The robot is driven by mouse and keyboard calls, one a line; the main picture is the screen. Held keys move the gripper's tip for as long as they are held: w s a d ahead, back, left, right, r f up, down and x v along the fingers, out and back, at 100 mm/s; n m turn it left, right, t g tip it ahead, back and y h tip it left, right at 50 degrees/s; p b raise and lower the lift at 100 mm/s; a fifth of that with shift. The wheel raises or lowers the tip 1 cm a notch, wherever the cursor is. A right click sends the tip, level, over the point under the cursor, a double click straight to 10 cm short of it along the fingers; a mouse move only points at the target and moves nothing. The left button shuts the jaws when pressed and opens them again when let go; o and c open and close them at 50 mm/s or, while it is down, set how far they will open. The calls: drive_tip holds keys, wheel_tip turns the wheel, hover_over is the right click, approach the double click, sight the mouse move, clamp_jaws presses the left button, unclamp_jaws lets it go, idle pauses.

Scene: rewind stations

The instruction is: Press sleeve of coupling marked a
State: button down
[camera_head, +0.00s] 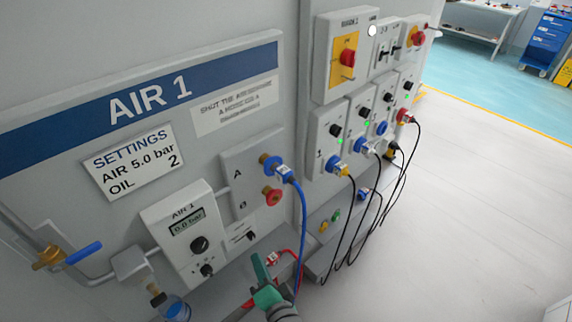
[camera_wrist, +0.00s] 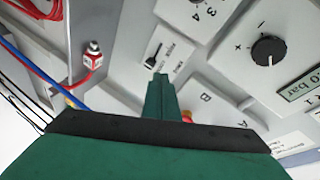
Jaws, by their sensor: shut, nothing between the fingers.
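The coupling marked A (camera_head: 265,159) is brass, on the grey AIR 1 panel. A blue plug (camera_head: 284,173) with a blue hose sits at it. Below it is the coupling marked B (camera_head: 272,196), with a red sleeve and no hose on it. My gripper (camera_head: 262,268) is shut and empty, below and in front of these couplings. In the wrist view its green fingers (camera_wrist: 159,88) are together. There the letters A and B show, but coupling A is hidden behind my gripper. Only a bit of red (camera_wrist: 187,117) shows beside the fingers.
The AIR 1 gauge box (camera_head: 187,235) reads 0.0 bar, left of the couplings. A blue-handled valve (camera_head: 84,252) is at far left. A red hose with a red-and-white fitting (camera_wrist: 92,62) lies near my gripper. Cables hang from the right-hand boxes. Floor at right is clear.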

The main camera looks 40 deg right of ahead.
drive_tip(key=w+d+r+m, duration=0.3)
drive_tip(key=d+r, duration=0.6)
drive_tip(key=t+y, duration=0.1)
drive_tip(key=y, duration=0.2)
approach(274, 159)
drive_tip(key=s+d+f, duration=0.2)
drive_tip(key=d, duration=0.2)
drive_tip(key=s+a+r+n+g+y, duration=0.1)
drive_tip(key=s+a+r+n, duration=0.1)
drive_tip(key=s+r, duration=0.2)
drive_tip(key=shift+s+y, duration=0.4)
drive_tip(key=shift+s, duration=0.35)
drive_tip(key=shift+a+r, duration=0.1)
drive_tip(key=x, duration=1.2)
drive_tip(key=shift+w+r, duration=0.25)
drive_tip(key=shift+w+a, duration=0.1)
drive_tip(key=shift+w, duration=0.7)
